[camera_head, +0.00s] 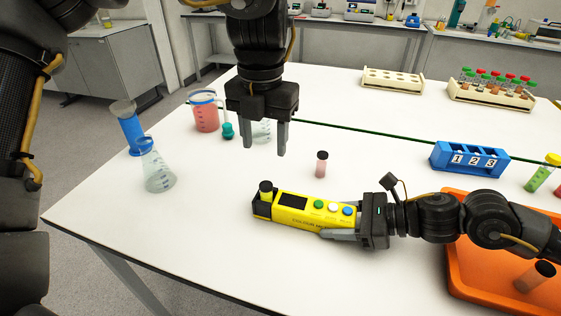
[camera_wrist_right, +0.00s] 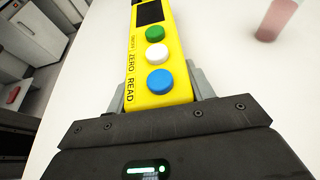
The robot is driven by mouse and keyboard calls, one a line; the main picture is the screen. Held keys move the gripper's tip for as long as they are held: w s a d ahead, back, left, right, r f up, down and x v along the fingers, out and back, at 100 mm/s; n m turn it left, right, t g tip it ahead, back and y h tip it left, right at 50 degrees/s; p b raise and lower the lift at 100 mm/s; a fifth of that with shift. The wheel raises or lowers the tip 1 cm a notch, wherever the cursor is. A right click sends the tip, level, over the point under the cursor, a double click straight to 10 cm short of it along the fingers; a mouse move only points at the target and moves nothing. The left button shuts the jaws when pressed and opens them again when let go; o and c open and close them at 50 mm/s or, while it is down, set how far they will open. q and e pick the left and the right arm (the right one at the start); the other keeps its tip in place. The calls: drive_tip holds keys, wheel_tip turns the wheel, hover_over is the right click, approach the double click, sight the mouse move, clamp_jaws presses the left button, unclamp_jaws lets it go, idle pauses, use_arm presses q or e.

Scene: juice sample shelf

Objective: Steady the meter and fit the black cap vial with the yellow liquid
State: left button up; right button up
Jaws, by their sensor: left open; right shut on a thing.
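The yellow meter (camera_head: 290,209) lies on the white table, with a dark screen and green, white and blue buttons. It also shows in the right wrist view (camera_wrist_right: 174,93). My right gripper (camera_head: 342,226) is shut on its right end, one finger along each side. A black cap vial with yellow (camera_head: 265,190) stands upright at the meter's left end, apparently in its well; its lower part is hidden. My left gripper (camera_head: 264,149) is open and empty, pointing down above the table behind the meter, apart from the vial.
A pink vial (camera_head: 321,165) with a dark cap stands behind the meter. A flask (camera_head: 159,178), blue cylinder (camera_head: 131,133) and red beaker (camera_head: 206,117) stand left. A blue numbered rack (camera_head: 468,158) and orange tray (camera_head: 459,278) are right. The front left table is clear.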

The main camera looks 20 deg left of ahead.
drive_tip(key=o, duration=1.3)
drive_tip(key=v, duration=1.2)
drive_tip(key=shift+r, duration=0.1)
drive_tip(key=shift+s, duration=0.1)
